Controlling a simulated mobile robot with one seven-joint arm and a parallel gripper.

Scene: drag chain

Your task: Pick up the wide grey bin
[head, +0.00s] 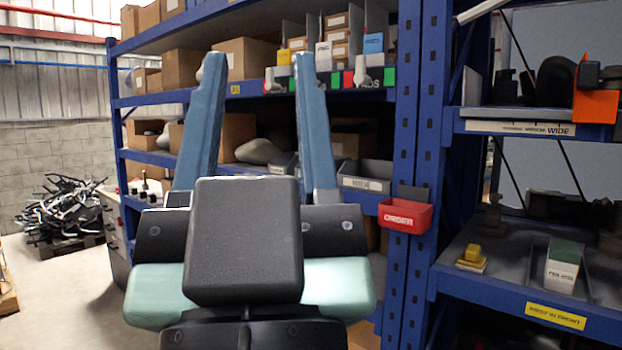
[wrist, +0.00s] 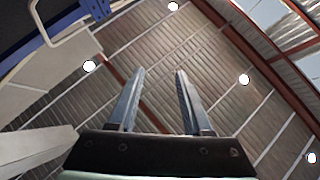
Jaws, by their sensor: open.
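A grey bin (head: 365,178) with a pale label on its front stands on a lower level of the blue shelving, right of my gripper's right finger; its label is too blurred to read. It is probably the wide grey bin. Part of another grey bin (head: 284,163) shows between the fingers on that level. My gripper (head: 258,62) is raised in front of the shelving, fingers pointing up, wide apart and empty. In the wrist view my gripper (wrist: 160,72) is open towards the ceiling, and no bin shows there.
A red order bin (head: 405,215) hangs on the blue upright (head: 408,120) right of the grey bin. A blue rack (head: 575,315) stands at right, and a pile of dark parts (head: 65,208) lies at left.

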